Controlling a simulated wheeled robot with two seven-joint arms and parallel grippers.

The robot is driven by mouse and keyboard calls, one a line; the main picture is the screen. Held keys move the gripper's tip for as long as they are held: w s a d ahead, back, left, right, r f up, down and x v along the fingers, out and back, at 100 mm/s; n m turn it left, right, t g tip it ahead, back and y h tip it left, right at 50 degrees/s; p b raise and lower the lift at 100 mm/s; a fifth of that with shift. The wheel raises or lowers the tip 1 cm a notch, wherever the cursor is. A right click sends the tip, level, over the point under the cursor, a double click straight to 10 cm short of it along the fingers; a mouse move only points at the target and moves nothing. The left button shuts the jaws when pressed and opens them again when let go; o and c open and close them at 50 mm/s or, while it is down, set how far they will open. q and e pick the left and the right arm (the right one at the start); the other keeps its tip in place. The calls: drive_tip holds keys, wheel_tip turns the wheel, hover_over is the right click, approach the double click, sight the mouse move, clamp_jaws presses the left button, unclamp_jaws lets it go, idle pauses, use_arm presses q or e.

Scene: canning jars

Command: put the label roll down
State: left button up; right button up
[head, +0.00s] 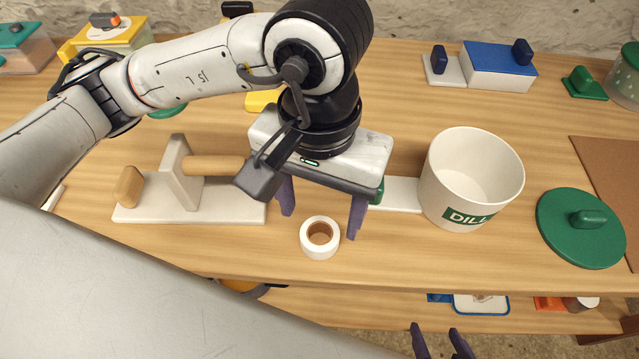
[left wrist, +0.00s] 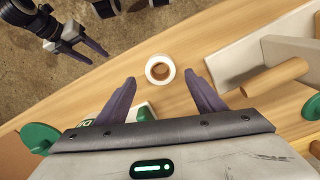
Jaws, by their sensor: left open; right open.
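The label roll (head: 320,238), a white ring with a brown core, lies flat on the wooden table near its front edge. It also shows in the left wrist view (left wrist: 160,70), ahead of the fingertips and centred between them. My left gripper (head: 320,220) is open and empty, with its purple fingers apart just behind the roll in the head view. My right gripper (head: 442,340) is at the bottom of the head view, in front of the table edge, with its fingers apart and empty. It also shows in the left wrist view (left wrist: 85,50).
A white stand with a wooden peg (head: 190,190) is left of the roll. A white DILL crock (head: 470,180) and a green lid (head: 580,228) are to the right. A lower shelf (head: 380,308) shows below the front edge. The table between roll and crock is partly clear.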

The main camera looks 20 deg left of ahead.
use_arm(q)
wheel_tip(320, 180, up, 6)
drive_tip(key=shift+f, duration=0.1)
idle(0.6)
